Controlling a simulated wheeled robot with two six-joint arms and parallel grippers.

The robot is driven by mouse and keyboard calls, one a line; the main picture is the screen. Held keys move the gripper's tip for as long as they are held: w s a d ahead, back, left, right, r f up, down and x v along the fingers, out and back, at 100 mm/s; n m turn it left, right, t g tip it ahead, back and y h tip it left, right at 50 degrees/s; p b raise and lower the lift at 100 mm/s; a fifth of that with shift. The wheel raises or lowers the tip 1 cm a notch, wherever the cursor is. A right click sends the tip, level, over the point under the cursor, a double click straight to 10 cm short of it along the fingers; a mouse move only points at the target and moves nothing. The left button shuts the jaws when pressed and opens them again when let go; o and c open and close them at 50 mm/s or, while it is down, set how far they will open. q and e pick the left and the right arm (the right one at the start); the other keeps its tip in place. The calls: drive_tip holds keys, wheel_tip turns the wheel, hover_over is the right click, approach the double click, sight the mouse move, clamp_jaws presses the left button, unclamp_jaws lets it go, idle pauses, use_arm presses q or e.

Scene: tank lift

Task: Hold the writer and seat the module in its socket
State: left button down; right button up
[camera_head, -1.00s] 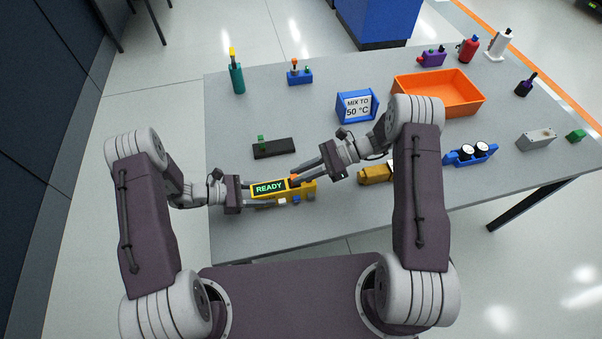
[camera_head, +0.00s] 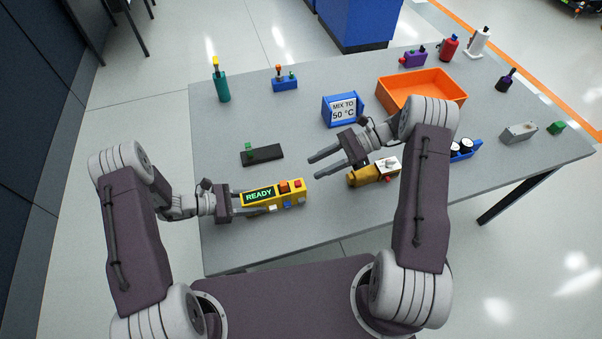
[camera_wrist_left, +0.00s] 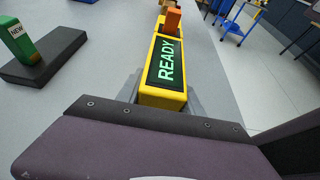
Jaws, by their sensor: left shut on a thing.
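The yellow writer (camera_head: 264,206) lies near the table's front left, its screen reading READY. It also shows in the left wrist view (camera_wrist_left: 162,97). My left gripper (camera_head: 262,200) is shut on the writer, fingers along its sides. An orange-red block (camera_head: 283,187) stands up from the writer past the screen, also seen in the left wrist view (camera_wrist_left: 172,20); how deep it sits is unclear. A green module (camera_head: 248,147), marked NEW in the left wrist view (camera_wrist_left: 20,40), stands on a black base (camera_head: 266,154). My right gripper (camera_head: 313,166) is open and empty, right of the writer.
A brown-yellow object (camera_head: 362,177) lies below my right gripper. A blue sign (camera_head: 342,108) reading MIX TO 50 °C and an orange bin (camera_head: 420,92) stand behind. A blue holder (camera_head: 468,150) is partly behind my right arm.

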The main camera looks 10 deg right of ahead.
drive_tip(key=s+d+r+n+t+h, duration=0.1)
drive_tip(key=s+d+n+h, duration=0.1)
drive_tip(key=s+n+h, duration=0.4)
drive_tip(key=s+d+r+n+t+h, duration=0.2)
drive_tip(key=s+n+h, duration=0.5)
drive_tip(key=s+n, duration=0.2)
drive_tip(key=shift+s+r+n, duration=0.15)
drive_tip(key=shift+s+n, duration=0.1)
drive_tip(key=shift+n, duration=0.35)
use_arm(q)
drive_tip(key=c, duration=0.7)
unclamp_jaws()
